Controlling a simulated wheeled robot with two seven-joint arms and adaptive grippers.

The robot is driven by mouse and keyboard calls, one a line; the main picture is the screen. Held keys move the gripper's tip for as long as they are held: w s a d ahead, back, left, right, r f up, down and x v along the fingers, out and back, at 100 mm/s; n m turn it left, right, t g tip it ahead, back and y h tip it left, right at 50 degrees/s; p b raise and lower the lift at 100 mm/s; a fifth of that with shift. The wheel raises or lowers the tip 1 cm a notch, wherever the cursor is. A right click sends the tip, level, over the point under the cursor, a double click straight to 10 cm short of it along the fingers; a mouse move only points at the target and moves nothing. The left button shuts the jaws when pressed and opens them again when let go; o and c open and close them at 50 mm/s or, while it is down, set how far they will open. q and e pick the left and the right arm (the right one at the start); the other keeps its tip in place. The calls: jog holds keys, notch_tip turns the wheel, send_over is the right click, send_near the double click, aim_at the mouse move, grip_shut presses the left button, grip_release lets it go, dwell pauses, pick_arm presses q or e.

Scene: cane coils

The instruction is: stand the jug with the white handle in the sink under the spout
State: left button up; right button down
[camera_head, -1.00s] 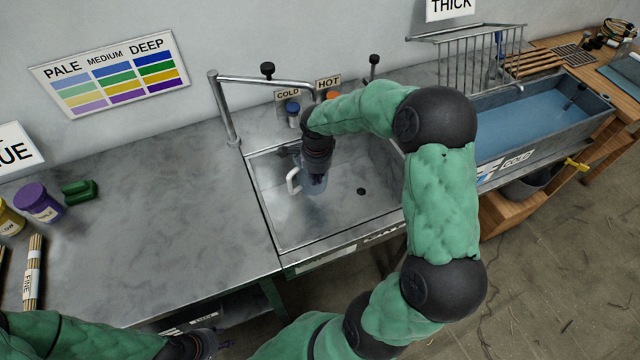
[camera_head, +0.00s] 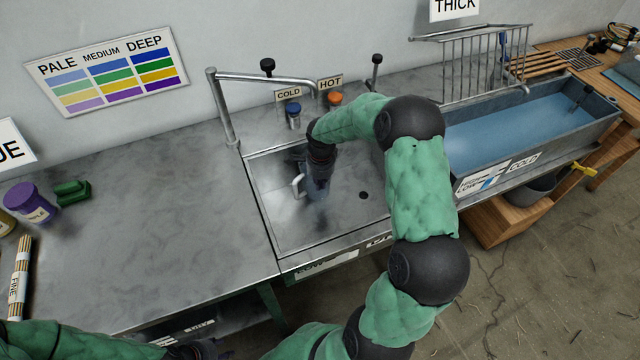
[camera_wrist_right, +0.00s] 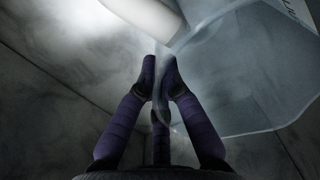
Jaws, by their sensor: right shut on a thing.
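The clear jug (camera_head: 318,191) is in the sink (camera_head: 348,225), on its left half, with its white handle (camera_head: 298,186) facing left. My right gripper (camera_head: 319,176) comes down over it from above. In the wrist view, the fingers (camera_wrist_right: 163,85) are shut on a thin part of the clear jug (camera_wrist_right: 240,85), with the white handle (camera_wrist_right: 145,14) just beyond. I cannot tell if the jug's base touches the sink floor. The spout (camera_head: 290,80) ends behind and above the jug. My left gripper (camera_head: 205,349) is only partly in view at the bottom edge.
Blue cold (camera_head: 293,110) and orange hot (camera_head: 334,98) knobs stand behind the sink. The drain hole (camera_head: 363,195) is right of the jug. A blue-water trough (camera_head: 530,120) and wire rack (camera_head: 470,65) are to the right. The left counter (camera_head: 160,220) is mostly clear.

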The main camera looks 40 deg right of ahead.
jog(key=shift+f, duration=0.15)
jog(key=c, duration=1.4)
grip_release()
jog(key=r+p, duration=0.1)
jog(key=r, duration=0.3)
jog(key=r+p, duration=0.1)
jog(key=r, duration=0.3)
jog(key=r+p, duration=0.2)
jog(key=r, duration=0.2)
jog(key=shift+s+a+r, duration=0.1)
jog(key=shift+s+r, duration=0.1)
jog(key=shift+s, duration=0.1)
